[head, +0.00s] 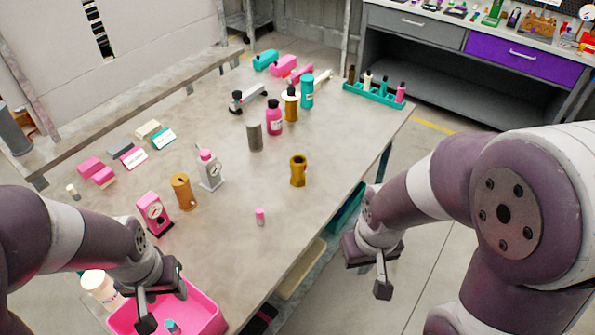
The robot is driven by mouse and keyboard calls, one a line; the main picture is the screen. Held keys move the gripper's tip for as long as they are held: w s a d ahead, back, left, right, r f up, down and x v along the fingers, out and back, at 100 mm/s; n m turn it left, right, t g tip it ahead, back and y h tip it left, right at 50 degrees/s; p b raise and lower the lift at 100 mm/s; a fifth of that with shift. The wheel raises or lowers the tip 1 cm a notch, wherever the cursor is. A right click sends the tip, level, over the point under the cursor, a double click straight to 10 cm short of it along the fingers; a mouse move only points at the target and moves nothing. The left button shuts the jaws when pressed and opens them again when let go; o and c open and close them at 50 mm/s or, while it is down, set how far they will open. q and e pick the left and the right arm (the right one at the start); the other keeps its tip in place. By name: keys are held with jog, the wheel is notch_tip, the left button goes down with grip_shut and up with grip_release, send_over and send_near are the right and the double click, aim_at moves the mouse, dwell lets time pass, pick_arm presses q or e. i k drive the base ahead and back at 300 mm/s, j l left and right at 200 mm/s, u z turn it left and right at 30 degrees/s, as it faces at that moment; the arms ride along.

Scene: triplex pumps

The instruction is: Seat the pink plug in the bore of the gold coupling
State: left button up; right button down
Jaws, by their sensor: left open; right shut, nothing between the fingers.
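The pink plug (260,216) stands alone on the table, a small pink piece with a paler lower part. The gold coupling (298,171) stands upright behind and to the right of it, its open bore facing up and empty as far as I can see. My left gripper (162,308) is open above the pink tray at the near left, well away from the plug. My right gripper (370,266) is shut and empty, off the table's right edge. Neither gripper touches the plug or the coupling.
The pink tray (205,306) holds a teal-topped item. A pink gauge (154,215), an orange cylinder (183,191), a grey device (210,172) and a grey cylinder (254,137) stand left of the coupling. A teal rack (374,94) is at the back right. Table around the plug is clear.

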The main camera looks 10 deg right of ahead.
aim_at(298, 180)
jog(key=i+l, duration=0.35)
jog(key=l, duration=0.15)
jog(key=i+l+u, duration=0.1)
jog(key=i+l, duration=0.2)
jog(key=l, duration=0.15)
jog(key=l+u, duration=0.1)
jog(key=u, duration=1.75)
jog(key=i+l, duration=0.05)
